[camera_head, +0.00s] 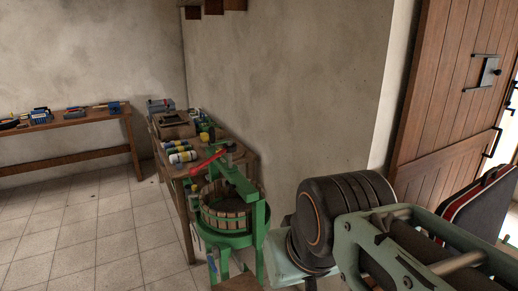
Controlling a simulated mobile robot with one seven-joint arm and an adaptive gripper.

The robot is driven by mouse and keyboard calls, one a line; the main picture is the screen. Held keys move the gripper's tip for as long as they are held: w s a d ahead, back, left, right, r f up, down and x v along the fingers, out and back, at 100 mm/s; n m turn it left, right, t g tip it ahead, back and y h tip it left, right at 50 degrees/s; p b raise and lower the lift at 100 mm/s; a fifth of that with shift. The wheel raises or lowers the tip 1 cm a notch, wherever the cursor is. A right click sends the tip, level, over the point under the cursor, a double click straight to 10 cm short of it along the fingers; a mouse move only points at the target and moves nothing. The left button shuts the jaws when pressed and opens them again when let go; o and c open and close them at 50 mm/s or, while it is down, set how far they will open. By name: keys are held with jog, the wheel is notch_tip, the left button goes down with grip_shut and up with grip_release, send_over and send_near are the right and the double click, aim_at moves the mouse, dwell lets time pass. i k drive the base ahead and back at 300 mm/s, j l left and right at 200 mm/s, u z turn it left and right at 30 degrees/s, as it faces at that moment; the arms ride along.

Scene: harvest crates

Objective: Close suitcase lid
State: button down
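A black panel with a red border (482,208) stands tilted at the right edge, in front of the wooden door. It looks like the raised lid of an open suitcase, but the frame edge and the green machine in front cut it off. The suitcase's lower part cannot be made out. My gripper is not in view.
A large green machine (356,243) with a ribbed black drum (322,215) fills the lower right foreground. A green-framed wooden press (226,222) stands beside a cluttered workbench (172,163). Another bench (62,126) stands at the back left. The tiled floor (85,225) at left is clear.

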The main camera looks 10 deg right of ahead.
aim_at(480, 209)
jog(key=i+l+z, duration=0.1)
jog(key=i+z, duration=0.7)
jog(key=z, duration=0.15)
